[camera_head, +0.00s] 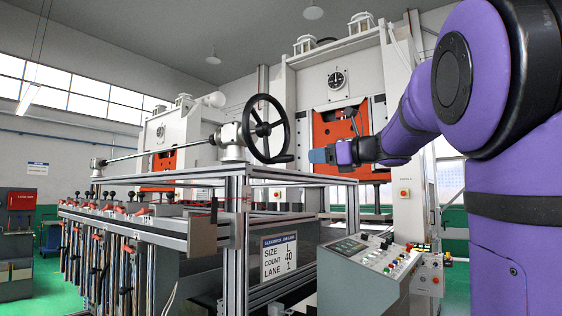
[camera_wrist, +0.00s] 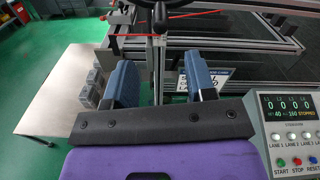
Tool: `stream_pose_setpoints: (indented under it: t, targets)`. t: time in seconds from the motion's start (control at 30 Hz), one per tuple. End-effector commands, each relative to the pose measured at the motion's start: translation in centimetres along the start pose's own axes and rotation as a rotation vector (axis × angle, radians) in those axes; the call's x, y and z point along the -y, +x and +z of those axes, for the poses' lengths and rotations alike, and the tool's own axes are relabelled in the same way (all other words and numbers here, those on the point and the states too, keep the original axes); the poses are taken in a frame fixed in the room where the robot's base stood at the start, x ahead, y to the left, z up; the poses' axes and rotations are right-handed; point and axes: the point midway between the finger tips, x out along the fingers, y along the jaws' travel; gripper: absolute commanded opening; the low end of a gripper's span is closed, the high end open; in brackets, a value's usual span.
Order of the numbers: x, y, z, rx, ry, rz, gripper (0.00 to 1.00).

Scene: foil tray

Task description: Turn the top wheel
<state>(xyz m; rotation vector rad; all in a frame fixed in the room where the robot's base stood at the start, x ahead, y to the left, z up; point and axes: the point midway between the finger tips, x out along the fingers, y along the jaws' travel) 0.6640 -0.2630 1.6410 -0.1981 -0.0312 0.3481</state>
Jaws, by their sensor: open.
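The top wheel (camera_head: 263,129) is a black spoked handwheel with a side handle. It stands upright at the end of a long horizontal shaft on top of the machine frame. My gripper (camera_head: 322,156) is to the right of the wheel and a little lower in the head view, with a visible gap between them. In the wrist view my gripper (camera_wrist: 160,87) has its two blue fingers spread apart with nothing held between them. A dark part of the wheel appears cut off at the top edge there, beyond the fingertips.
A metal frame (camera_head: 237,214) carries the wheel, with a sign (camera_head: 279,257) on its front. A control panel (camera_head: 366,250) with buttons stands at the lower right; it also shows in the wrist view (camera_wrist: 290,135). A tall white press (camera_head: 336,60) with orange parts stands behind.

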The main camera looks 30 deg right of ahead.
Motion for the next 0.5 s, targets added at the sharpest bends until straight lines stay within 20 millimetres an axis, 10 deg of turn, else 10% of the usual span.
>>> stream_pose_setpoints:
  t: [0.5]
  targets:
    - [0.1, 7.4, 0.1, 0.004, 0.005, 0.0, 0.51]
